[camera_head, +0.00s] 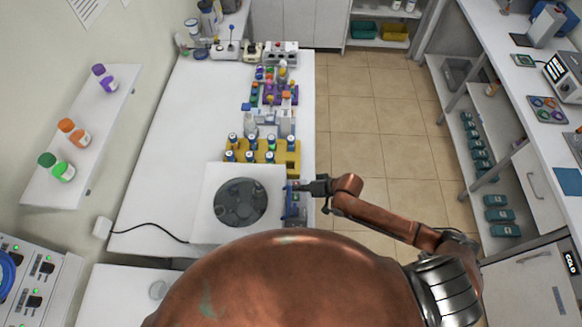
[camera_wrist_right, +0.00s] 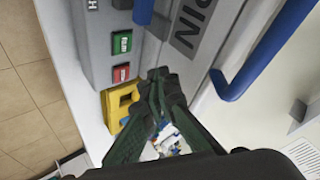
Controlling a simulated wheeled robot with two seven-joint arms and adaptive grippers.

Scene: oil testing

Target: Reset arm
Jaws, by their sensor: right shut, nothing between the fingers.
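My right gripper (camera_head: 301,188) reaches in from the right, at the front side of a white machine (camera_head: 205,225) with a round grey rotor (camera_head: 240,203). In the right wrist view the gripper (camera_wrist_right: 160,76) is shut, with its fingertips together and nothing between them. The tips are near the machine's panel, beside a red button (camera_wrist_right: 121,73) and a green button (camera_wrist_right: 122,42); I cannot tell whether they touch it. A blue handle (camera_wrist_right: 268,52) is on the machine's front. My left gripper is not in view.
A yellow rack (camera_head: 293,158) with several vials stands behind the machine on the white bench (camera_head: 160,190). Coloured racks and instruments stand farther back. A wall shelf (camera_head: 104,125) with bottles is at left. The tiled floor (camera_head: 365,120) is open; shelving (camera_head: 490,150) is at right.

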